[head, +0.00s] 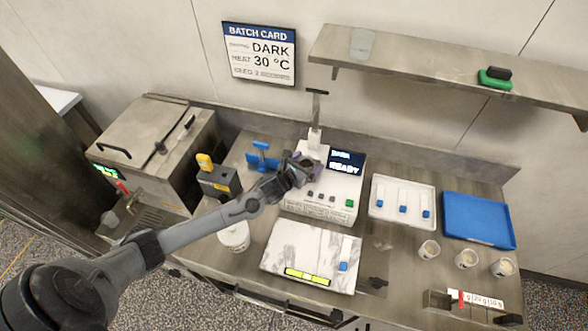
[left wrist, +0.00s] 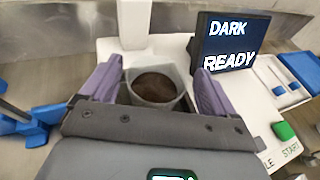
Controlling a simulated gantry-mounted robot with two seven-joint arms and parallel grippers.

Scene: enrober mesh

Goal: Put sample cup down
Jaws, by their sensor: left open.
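The sample cup (left wrist: 153,99), grey with dark brown contents, stands upright in the left wrist view on the white machine (head: 318,200). It sits between the purple fingers of my left gripper (head: 303,168), below the white post. The gripper also shows in the left wrist view (left wrist: 158,78); its fingers are apart, with a visible gap to the cup at least on the right side. In the head view the gripper largely hides the cup. The machine's screen (left wrist: 227,44) reads DARK READY. My right gripper is not in view.
A marble slab (head: 310,250) lies in front of the machine. A white tray (head: 402,222) with blue-ended tools and a blue tray (head: 478,220) are to the right. A blue stand (head: 262,157) and a yellow-topped device (head: 217,180) are to the left. Filled cups (head: 466,259) stand at front right.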

